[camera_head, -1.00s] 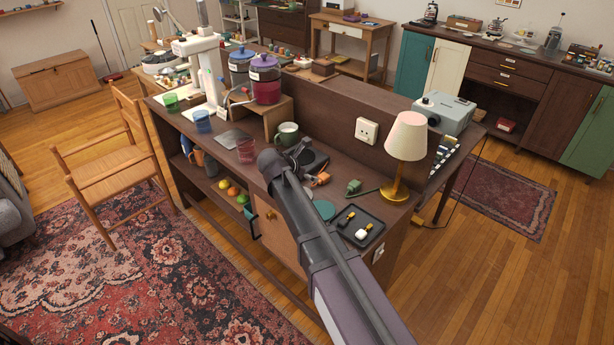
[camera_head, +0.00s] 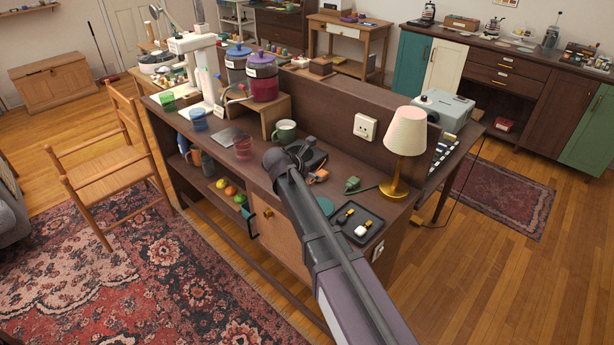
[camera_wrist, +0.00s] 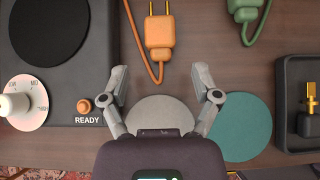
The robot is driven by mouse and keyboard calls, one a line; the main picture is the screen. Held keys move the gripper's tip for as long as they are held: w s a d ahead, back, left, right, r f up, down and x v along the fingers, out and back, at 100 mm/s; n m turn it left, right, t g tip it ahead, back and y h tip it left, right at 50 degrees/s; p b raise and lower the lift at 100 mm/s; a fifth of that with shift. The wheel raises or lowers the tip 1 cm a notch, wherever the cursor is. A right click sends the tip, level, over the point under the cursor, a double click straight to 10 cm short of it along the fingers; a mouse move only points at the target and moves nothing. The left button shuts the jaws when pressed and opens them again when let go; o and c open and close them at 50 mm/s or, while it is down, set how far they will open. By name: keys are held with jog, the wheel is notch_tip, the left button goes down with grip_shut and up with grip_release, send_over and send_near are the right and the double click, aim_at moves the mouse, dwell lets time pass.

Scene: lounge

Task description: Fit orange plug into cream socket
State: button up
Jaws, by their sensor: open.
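The orange plug (camera_wrist: 158,34) lies on the desk in the wrist view, prongs pointing up the picture, its cable curving down on the left. It shows small beside my arm in the head view (camera_head: 319,176). My gripper (camera_wrist: 160,75) is open and empty, its two fingers spread below the plug body, on either side of its line. The cream socket (camera_head: 364,127) is on the upright panel at the back of the desk. In the head view my arm hides most of the gripper.
A green plug (camera_wrist: 245,10) lies right of the orange one. A black device (camera_wrist: 60,60) marked READY is left; a dark tray (camera_wrist: 283,132) is right. Grey (camera_wrist: 165,110) and teal (camera_wrist: 242,128) discs lie below. A lamp (camera_head: 404,140) stands near the socket.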

aim_at(319, 174)
jog(key=shift+b+x, duration=1.6)
jog(key=shift+x, duration=1.05)
grip_shut()
jog(key=shift+r+p, duration=0.25)
jog(key=shift+p, duration=0.05)
jog(key=shift+r+p, duration=1.2)
jog(key=shift+r, duration=0.05)
jog(key=shift+r+p, duration=0.35)
jog(key=shift+r+p, duration=0.65)
